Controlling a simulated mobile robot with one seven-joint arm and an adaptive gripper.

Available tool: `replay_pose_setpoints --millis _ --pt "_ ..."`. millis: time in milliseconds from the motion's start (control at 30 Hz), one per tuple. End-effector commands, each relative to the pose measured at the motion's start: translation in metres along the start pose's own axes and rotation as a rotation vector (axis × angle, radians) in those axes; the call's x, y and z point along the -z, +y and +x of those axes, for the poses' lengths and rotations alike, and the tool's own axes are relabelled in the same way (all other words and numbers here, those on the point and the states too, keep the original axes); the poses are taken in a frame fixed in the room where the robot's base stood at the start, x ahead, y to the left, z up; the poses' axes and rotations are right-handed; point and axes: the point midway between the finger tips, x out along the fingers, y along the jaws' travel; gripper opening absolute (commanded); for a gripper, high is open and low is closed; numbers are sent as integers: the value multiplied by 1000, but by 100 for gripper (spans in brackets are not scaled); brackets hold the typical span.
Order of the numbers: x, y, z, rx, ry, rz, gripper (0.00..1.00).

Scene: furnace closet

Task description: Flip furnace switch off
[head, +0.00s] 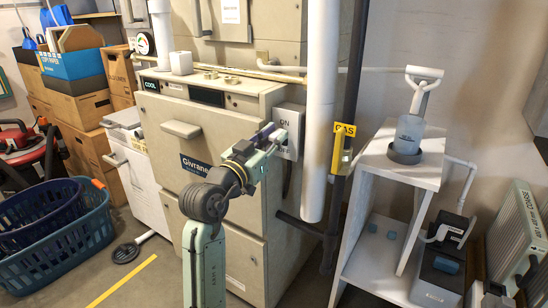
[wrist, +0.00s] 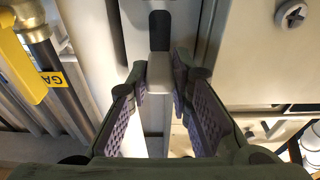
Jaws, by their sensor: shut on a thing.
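The furnace (head: 225,130) is a beige cabinet in the middle of the head view. Its switch plate (head: 287,118), marked ON above and OFF below, is on its right side. My gripper (head: 270,135) is at the left part of this plate and covers some of it. In the wrist view my gripper (wrist: 158,75) has its purple-padded fingertips shut on the pale grey switch lever (wrist: 159,72). A dark slot (wrist: 159,30) shows just beyond the lever. In the head view the lever is hidden behind the fingers, so its position cannot be told there.
A white vertical pipe (head: 321,110) and a dark gas pipe with a yellow GAS tag (head: 344,129) stand close right of the switch. A white shelf (head: 425,170) is further right. Blue baskets (head: 55,235) lie at the left on the floor.

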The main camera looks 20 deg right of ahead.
Motion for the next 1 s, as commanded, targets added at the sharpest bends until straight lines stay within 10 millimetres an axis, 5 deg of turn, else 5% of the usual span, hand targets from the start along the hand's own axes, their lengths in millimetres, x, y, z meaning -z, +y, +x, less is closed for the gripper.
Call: replay_pose_setpoints --millis 33,233,1000 --pt "-16 1 -2 -2 39 -1 0" --pt "-23 1 -2 -3 195 -1 0" --pt "-26 0 2 -2 514 -1 0"
